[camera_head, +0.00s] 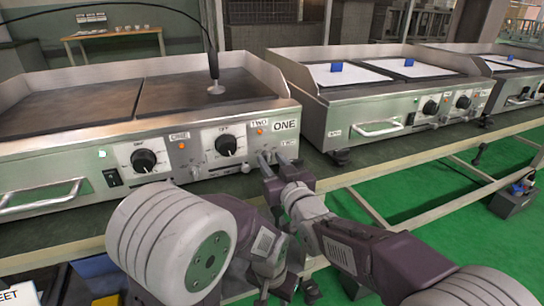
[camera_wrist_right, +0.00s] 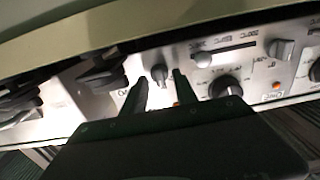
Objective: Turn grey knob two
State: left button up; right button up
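The grill labelled ONE (camera_head: 287,125) has a metal front panel with two black dials (camera_head: 226,145). In the wrist view, a small grey knob (camera_wrist_right: 158,74) sits between the fingertips of my right gripper (camera_wrist_right: 160,82). The fingers are apart, one on either side of it; contact cannot be told. In the head view my right gripper (camera_head: 272,161) is at the panel below the TWO label (camera_head: 259,124), and its fingers hide the knob there. My left gripper is not in view.
In the wrist view, two more grey knobs (camera_wrist_right: 202,60) and a black dial (camera_wrist_right: 225,86) lie to the right. A handle (camera_head: 40,196) sticks out at the panel's left. A second grill (camera_head: 410,100) stands on the right, with a narrow gap between.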

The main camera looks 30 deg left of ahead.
jog(key=shift+c, duration=0.3)
grip_shut()
jog(key=shift+m, duration=0.4)
jog(key=m+p, duration=0.1)
jog(key=m, duration=0.4)
jog(key=shift+w, duration=0.1)
jog(key=m+p, duration=0.1)
jog(key=m, duration=0.5)
jog(key=shift+f, duration=0.1)
jog(key=shift+m, duration=0.3)
jog(key=shift+o, duration=0.3)
grip_release()
